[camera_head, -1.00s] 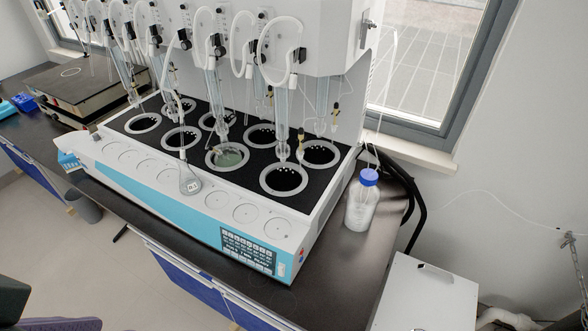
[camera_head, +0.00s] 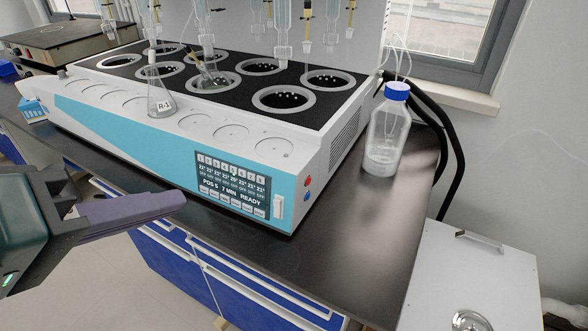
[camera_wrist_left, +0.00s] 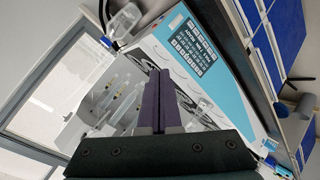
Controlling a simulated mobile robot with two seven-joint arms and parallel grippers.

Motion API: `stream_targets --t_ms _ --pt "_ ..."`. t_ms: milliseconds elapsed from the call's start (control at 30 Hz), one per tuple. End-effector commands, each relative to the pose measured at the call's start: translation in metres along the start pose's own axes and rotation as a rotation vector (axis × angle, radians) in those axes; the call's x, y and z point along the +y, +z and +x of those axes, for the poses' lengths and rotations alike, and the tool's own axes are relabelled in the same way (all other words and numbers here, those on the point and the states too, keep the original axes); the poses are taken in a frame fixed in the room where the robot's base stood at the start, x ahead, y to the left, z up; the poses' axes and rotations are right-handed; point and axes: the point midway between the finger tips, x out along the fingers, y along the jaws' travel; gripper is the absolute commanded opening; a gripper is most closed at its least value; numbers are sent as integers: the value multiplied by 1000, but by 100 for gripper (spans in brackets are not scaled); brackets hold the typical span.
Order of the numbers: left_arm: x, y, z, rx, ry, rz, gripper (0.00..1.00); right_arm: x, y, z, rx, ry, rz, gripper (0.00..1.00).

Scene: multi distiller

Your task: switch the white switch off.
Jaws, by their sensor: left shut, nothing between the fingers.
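The white switch (camera_head: 278,207) is a small upright rocker on the blue front of the distiller (camera_head: 150,105), right of the black control panel (camera_head: 232,186). I cannot tell its on or off position. Its panel also shows in the left wrist view (camera_wrist_left: 194,48), where the switch appears as a small white patch (camera_wrist_left: 177,20). My left gripper (camera_head: 180,197), with purple fingers, is shut and empty. It is in front of the distiller, left of the panel and apart from the switch. Its closed fingers also show in the left wrist view (camera_wrist_left: 158,84). My right gripper is not in view.
A red and a blue button (camera_head: 308,188) sit just right of the switch. A flask marked R-1 (camera_head: 160,98) stands on the distiller's front ledge. A blue-capped bottle (camera_head: 384,135) stands on the dark bench to the right. Space before the panel is free.

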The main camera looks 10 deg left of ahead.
Motion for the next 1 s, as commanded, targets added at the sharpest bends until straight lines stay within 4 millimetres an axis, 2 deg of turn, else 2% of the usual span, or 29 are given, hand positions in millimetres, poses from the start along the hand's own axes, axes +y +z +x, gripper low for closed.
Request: stream_targets --t_ms 33,600,800,1000 --pt "-19 15 21 15 25 -34 0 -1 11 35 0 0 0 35" --pt "-95 67 121 127 342 -458 0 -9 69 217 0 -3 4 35" --pt "-114 79 142 137 445 -580 0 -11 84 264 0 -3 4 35" --pt "-121 82 150 137 499 -645 0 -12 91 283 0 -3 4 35"
